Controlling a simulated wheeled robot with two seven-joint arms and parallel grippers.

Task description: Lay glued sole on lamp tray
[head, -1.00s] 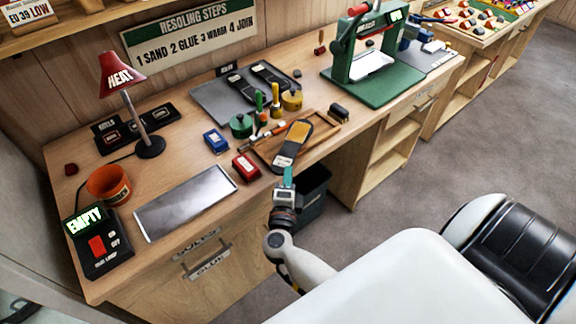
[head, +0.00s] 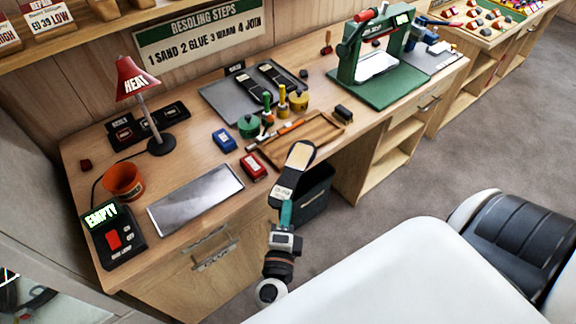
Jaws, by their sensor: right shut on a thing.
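The sole (head: 297,162) is dark with a tan, glue-coloured face. My right gripper (head: 286,207) is shut on its lower end and holds it upright and tilted, in front of the bench's front edge. The lamp tray is a bare, flat metal plate (head: 196,198) at the bench's front left, to the left of the sole. The red HEAT lamp (head: 137,80) stands behind the tray on a black base. A control box (head: 112,236) beside the tray shows EMPTY and has a red switch. My left gripper is not in view.
A wooden tray (head: 322,129) lies behind the sole. Red (head: 254,167) and blue (head: 224,140) boxes sit right of and behind the metal tray. An orange cup (head: 123,181) stands to its left. Glue pots, brushes and a green press (head: 378,65) are farther back.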

